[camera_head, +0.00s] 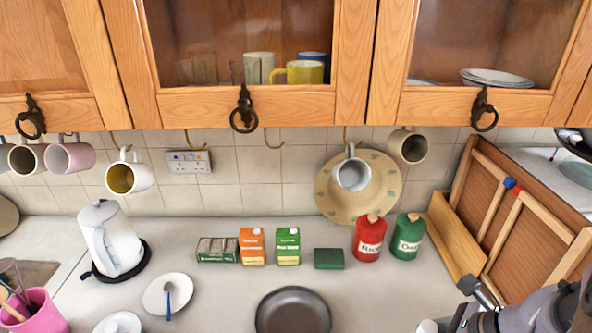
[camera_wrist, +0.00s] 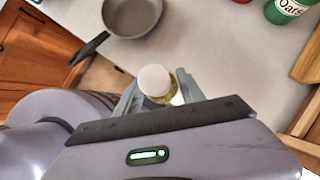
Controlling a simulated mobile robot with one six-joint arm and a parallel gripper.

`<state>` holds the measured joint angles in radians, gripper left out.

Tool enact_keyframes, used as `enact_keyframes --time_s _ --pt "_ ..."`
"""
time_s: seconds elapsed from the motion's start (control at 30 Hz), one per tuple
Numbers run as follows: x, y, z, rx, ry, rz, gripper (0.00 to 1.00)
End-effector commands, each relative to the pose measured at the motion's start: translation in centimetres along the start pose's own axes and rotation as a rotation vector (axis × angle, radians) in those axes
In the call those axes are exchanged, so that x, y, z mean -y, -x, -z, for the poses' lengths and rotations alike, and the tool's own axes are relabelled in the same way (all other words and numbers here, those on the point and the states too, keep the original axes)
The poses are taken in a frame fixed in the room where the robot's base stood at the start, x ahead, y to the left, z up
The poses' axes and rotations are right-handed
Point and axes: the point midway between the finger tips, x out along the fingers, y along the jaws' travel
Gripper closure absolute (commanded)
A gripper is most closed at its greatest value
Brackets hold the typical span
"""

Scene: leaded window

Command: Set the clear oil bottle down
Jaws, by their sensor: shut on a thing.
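The clear oil bottle (camera_wrist: 154,80) has a white cap and yellowish oil, and shows in the wrist view from above. My gripper (camera_wrist: 158,95) is shut on it, with one finger on each side. The lower part of the bottle is hidden, so I cannot tell whether it touches anything below. In the head view, a small white shape (camera_head: 428,326) at the bottom edge may be the cap, beside my arm at the lower right. The pale grey worktop (camera_head: 215,285) also shows in the wrist view (camera_wrist: 225,65).
A dark frying pan (camera_head: 293,311) lies on the worktop; its handle points towards the front edge in the wrist view (camera_wrist: 88,48). Red (camera_head: 369,238) and green (camera_head: 407,237) canisters stand behind, beside a wooden rack (camera_head: 456,245).

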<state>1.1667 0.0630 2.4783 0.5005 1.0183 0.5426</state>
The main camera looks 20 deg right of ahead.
Motion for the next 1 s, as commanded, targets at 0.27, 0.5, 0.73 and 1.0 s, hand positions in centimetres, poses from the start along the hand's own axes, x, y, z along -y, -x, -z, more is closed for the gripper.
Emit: enact_keyframes --time_s 0.27,0.5,0.73,1.0 --pt "5.4 -3.4 -3.1 0.001 0.001 0.0 1.0" --pt "6.7 -6.3 -2.4 0.0 -0.003 -0.002 1.0" --pt "6.7 -6.9 -2.0 0.0 0.0 0.001 1.0" --pt "6.7 -7.2 -1.8 0.0 0.0 0.001 0.36"
